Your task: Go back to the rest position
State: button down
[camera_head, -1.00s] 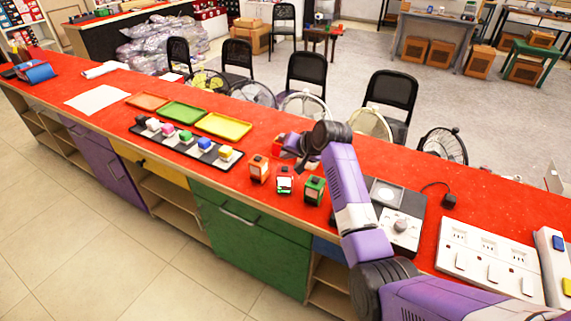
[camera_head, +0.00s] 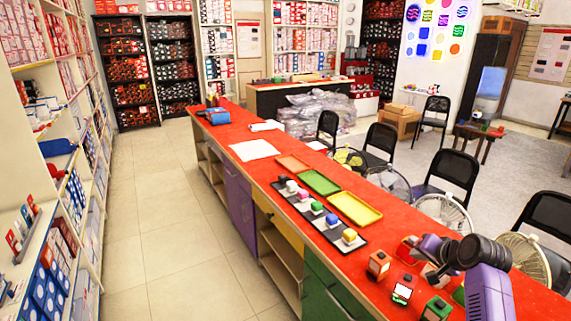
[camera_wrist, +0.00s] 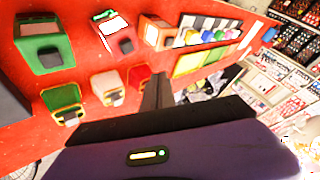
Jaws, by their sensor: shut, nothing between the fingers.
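My arm (camera_head: 488,290) reaches over the red counter (camera_head: 395,222) at the lower right of the head view. My gripper (camera_wrist: 157,92) shows in the wrist view as dark fingers close together, shut and empty. It is above the counter, beside several small block-like devices. These include an orange one (camera_head: 378,264), a white-screened one (camera_head: 403,289) and a green one (camera_head: 437,309). In the head view my arm hides part of the counter and some devices.
A black tray (camera_head: 297,203) with several coloured blocks lies left of the arm. Orange, green and yellow trays (camera_head: 355,208) lie behind it. Fans (camera_head: 443,211) and black chairs (camera_head: 453,172) stand beyond the counter. A stocked shelf (camera_head: 62,170) is at left; the tiled aisle (camera_head: 150,240) is clear.

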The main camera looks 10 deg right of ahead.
notch_tip(320, 180, up, 7)
jog(key=d+t+h, duration=0.3)
jog(key=t, duration=0.1)
jog(key=s+a+f+n+y+b, duration=0.1)
jog(key=s+a+f+n+b, duration=0.1)
jog(key=s+a, duration=0.8)
jog(key=s+a+f+n+t+y+b, duration=0.1)
jog(key=s+a, duration=0.9)
jog(key=s, duration=1.3)
jog(key=s+a+f+n+y+b, duration=0.1)
jog(key=s+a+f+n+b, duration=0.2)
jog(key=s+a, duration=0.8)
jog(key=s+f+n, duration=0.2)
jog(key=s+n, duration=0.1)
jog(key=s, duration=0.3)
jog(key=shift+n+t+y, duration=0.3)
jog(key=shift+n+y, duration=0.1)
